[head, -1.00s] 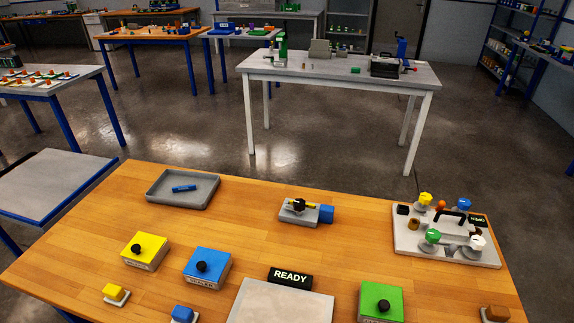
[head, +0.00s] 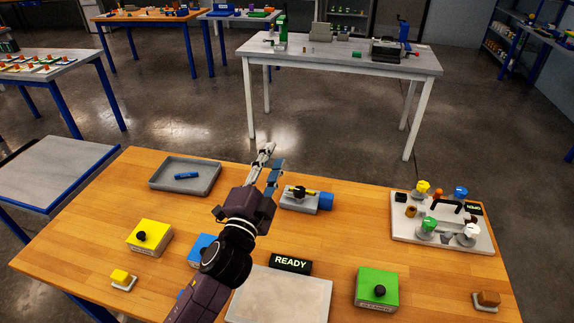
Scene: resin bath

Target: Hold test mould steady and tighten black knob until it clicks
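The test mould appears to be the small grey block (head: 294,204) at the middle of the wooden table, with a blue block (head: 326,202) at its right end. No object shows between the fingers, and I see no clear contact with the mould. My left arm hides part of the table and of a blue box (head: 203,247). My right gripper is out of view.
A grey tray (head: 211,181) with a blue piece stands back left. A yellow box (head: 151,247) and green box (head: 362,292) carry black knobs. A READY sign (head: 291,264) stands behind a grey plate (head: 282,300). A fixture plate (head: 406,236) with coloured knobs is at right.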

